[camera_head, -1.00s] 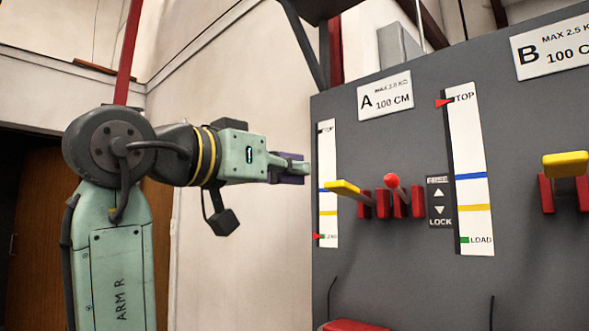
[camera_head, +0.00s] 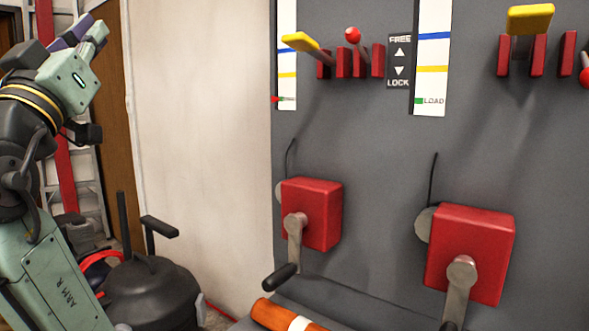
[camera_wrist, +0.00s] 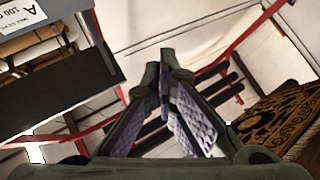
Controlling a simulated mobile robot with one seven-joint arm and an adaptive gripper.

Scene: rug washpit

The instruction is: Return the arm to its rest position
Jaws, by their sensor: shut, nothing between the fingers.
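My arm stands at the left of the head view, with its green gripper (camera_head: 90,31) raised and pointing up and to the right. The gripper is shut and empty, well to the left of the grey panel and touching nothing. In the wrist view the purple-padded fingers (camera_wrist: 166,75) come together at their tips with nothing between them. The lower part of my arm is cut off by the picture's edge.
The grey panel (camera_head: 355,140) fills the right side. It carries a yellow lever (camera_head: 302,43), a red-knobbed lever (camera_head: 353,35) and red crank boxes (camera_head: 312,215) (camera_head: 470,250). A black vacuum-like machine (camera_head: 150,290) stands low beside my arm. A patterned rug (camera_wrist: 270,125) shows in the wrist view.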

